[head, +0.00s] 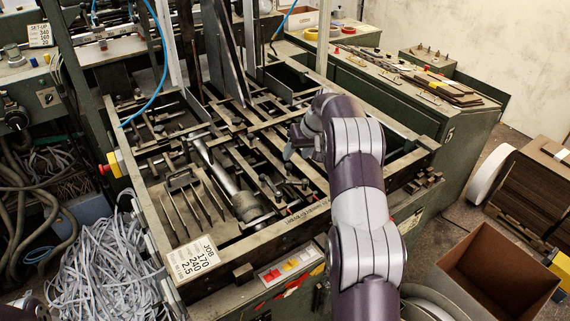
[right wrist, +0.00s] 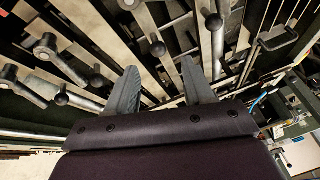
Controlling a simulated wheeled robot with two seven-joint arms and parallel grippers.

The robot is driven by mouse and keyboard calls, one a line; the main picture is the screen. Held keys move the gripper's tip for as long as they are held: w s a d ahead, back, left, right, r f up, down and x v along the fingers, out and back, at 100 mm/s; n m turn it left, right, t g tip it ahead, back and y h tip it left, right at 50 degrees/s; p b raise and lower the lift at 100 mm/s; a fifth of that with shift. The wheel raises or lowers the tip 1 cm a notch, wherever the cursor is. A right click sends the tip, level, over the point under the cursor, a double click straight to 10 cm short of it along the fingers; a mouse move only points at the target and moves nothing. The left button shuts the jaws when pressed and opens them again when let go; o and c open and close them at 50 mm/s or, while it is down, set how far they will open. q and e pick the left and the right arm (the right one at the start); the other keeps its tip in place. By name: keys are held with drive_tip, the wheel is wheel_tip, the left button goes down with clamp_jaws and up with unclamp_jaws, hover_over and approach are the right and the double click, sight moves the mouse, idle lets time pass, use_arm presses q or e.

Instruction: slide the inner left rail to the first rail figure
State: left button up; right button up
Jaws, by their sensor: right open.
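The feeder bed (head: 140,185) holds several long metal rails running diagonally; I cannot tell for sure which is the inner left rail. My right gripper (head: 296,140) is over the right part of the bed, partly hidden by its own arm. In the right wrist view its two grey fingers (right wrist: 160,88) are apart with nothing between them. A ball-ended knob (right wrist: 157,48) on a rail stands beyond the gap, and another dark knob (right wrist: 213,22) is to its right. The job card (head: 194,258) at the bed's front left corner reads JOB, 170, 240, 2.5. My left gripper is not in view.
Upright plates and posts (head: 225,55) rise at the back of the bed. A thick round bar (head: 222,172) lies across it. A set-up card (head: 40,35) is at upper left. White strips (head: 100,265) lie heaped at left. An open brown box (head: 495,265) stands at right.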

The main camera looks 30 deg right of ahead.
sight(290, 165)
drive_tip(key=p+x, duration=0.1)
drive_tip(key=x, duration=0.5)
drive_tip(key=shift+d+f+p, duration=0.1)
drive_tip(key=shift+d+p, duration=0.05)
drive_tip(key=shift+p, duration=0.15)
drive_tip(key=shift+w+f, duration=0.2)
drive_tip(key=shift+f, duration=0.1)
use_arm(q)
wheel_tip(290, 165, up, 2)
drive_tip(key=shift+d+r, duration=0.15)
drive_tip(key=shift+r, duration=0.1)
use_arm(e)
clamp_jaws()
